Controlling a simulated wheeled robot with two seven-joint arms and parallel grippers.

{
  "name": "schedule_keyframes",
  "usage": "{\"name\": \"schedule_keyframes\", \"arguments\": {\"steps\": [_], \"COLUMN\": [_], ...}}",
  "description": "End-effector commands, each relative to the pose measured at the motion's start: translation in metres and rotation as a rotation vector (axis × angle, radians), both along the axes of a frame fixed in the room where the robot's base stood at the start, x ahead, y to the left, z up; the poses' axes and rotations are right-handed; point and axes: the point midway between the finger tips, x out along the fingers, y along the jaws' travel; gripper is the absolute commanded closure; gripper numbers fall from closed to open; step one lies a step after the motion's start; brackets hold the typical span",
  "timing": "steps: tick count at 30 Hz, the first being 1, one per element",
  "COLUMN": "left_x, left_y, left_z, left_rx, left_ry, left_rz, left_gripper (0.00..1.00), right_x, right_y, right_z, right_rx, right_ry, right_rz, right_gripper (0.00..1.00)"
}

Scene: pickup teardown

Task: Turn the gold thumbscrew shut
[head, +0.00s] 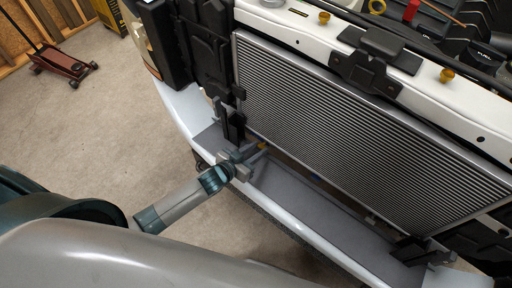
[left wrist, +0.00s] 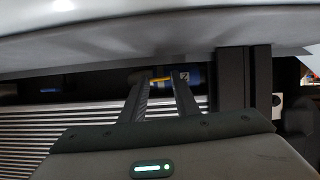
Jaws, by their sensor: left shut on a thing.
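A small gold piece, which I take for the gold thumbscrew (head: 262,146), shows at the lower left corner of the radiator (head: 350,135), low behind the bumper. My left gripper (head: 256,153) reaches in from the left, with its fingers at the gold piece. In the left wrist view the two fingers of my left gripper (left wrist: 161,77) are shut on the gold thumbscrew (left wrist: 160,81), a thin yellow part between the tips. The fingers hide most of it, and how far it is turned cannot be told. My right gripper is not in view.
The white bumper (head: 300,230) runs below the radiator, close to my left arm. A dark bracket (head: 233,122) stands just above the gripper. A dark post (left wrist: 232,85) is right of the fingers in the wrist view. The concrete floor at left is open around a red jack (head: 62,62).

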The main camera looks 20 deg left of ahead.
Motion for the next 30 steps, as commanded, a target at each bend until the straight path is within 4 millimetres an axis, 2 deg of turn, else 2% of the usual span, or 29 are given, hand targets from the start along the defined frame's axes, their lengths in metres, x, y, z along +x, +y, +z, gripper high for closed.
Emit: {"name": "schedule_keyframes", "arguments": {"steps": [7,19,20,21,30], "left_x": [-0.0006,-0.0003,-0.0003,-0.0003,-0.0006], "left_y": [-0.0009,-0.0007,-0.0007,-0.0007,-0.0007], "left_z": [0.0000,-0.0001,-0.0001,-0.0001,0.0000], "left_rx": [0.066,0.075,0.075,0.075,0.074], "left_ry": [-0.024,-0.027,-0.027,-0.027,-0.028], "left_rz": [0.000,-0.001,-0.001,-0.001,0.000], "left_gripper": [0.94,0.94,0.67,0.64,0.64], "right_x": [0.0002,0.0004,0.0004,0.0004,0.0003], "right_y": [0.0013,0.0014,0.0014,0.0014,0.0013], "right_z": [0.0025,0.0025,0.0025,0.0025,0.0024], "right_rx": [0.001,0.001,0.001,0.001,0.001], "right_ry": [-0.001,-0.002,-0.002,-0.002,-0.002], "right_rz": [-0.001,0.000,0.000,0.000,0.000], "right_gripper": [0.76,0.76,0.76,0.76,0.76]}}
